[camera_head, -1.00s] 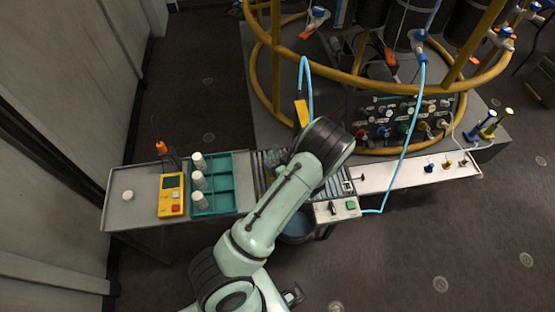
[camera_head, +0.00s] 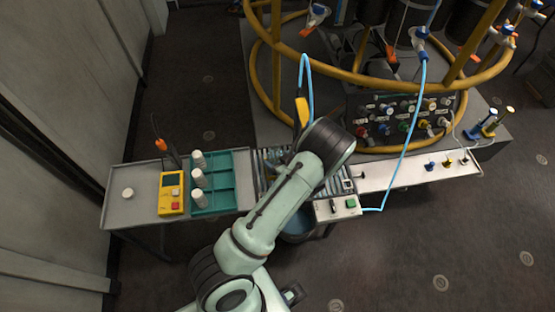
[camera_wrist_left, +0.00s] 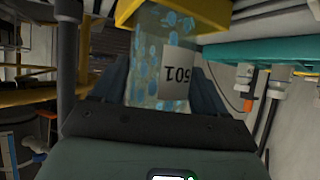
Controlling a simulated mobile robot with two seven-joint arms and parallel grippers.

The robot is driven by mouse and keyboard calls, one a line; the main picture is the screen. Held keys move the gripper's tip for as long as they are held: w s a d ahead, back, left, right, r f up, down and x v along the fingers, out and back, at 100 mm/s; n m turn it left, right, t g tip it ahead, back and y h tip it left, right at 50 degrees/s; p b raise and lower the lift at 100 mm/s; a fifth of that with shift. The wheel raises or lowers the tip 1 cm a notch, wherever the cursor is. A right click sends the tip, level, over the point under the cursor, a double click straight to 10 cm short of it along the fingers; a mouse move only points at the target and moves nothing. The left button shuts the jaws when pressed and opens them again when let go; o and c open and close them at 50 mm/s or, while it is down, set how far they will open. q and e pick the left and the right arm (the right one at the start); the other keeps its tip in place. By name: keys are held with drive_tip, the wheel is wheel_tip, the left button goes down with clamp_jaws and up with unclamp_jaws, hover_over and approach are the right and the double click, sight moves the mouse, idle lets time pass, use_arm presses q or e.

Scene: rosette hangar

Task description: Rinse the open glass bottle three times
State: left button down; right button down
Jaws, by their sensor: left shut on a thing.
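In the left wrist view my left gripper (camera_wrist_left: 162,82) is shut on a clear glass bottle (camera_wrist_left: 148,55). The bottle has a white label with dark lettering, and blue-tinted drops or bubbles show on its glass. A yellow part (camera_wrist_left: 135,12) crosses the top of that view, close against the bottle; I cannot tell whether they touch. In the head view my left arm hides the gripper and bottle over the slatted section of the bench. A yellow-bodied fitting (camera_head: 301,110) on a blue hose stands just beyond my arm. My right gripper is not in view.
On the bench's left are a teal rack (camera_head: 222,187) with several white-capped items, a yellow device (camera_head: 171,193) and a white cap (camera_head: 127,193). A blue bucket (camera_head: 298,237) is below. Yellow rails stand behind.

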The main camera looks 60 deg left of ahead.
use_arm(q)
drive_tip(key=shift+f, duration=0.1)
drive_tip(key=shift+f, duration=0.25)
drive_tip(key=shift+f, duration=0.1)
drive_tip(key=shift+f, duration=0.25)
idle(0.3)
unclamp_jaws()
drive_tip(key=shift+r, duration=0.1)
